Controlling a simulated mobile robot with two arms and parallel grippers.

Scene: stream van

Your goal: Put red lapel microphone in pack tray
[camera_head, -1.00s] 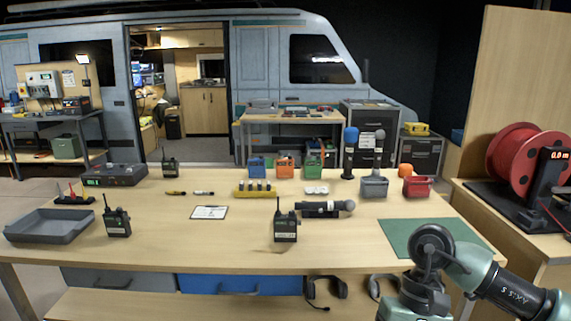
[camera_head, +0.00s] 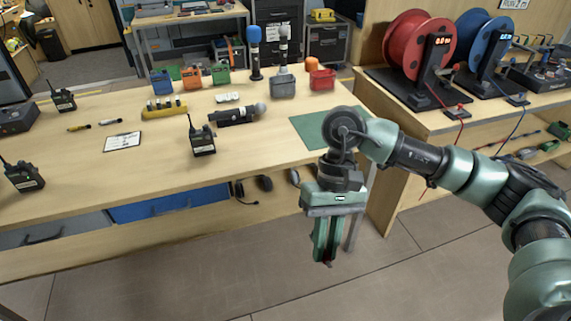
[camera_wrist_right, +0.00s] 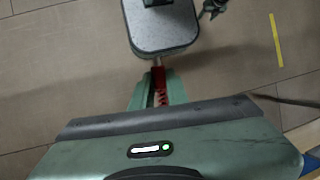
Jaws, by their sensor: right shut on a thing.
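My right gripper (camera_head: 326,258) hangs pointing down over the floor, in front of the table's right end. It is shut on a small red thing, which shows between the fingers in the right wrist view (camera_wrist_right: 159,88) and matches the red lapel microphone in colour. Only a tiny red tip of it shows in the head view (camera_head: 329,264); the fingers hide most of it. The pack tray is not in view now; a grey tray stood at the table's left end in the earlier head view. My left gripper is not in view.
Cable reels (camera_head: 411,45) stand on a side bench at right. Floor in front is clear.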

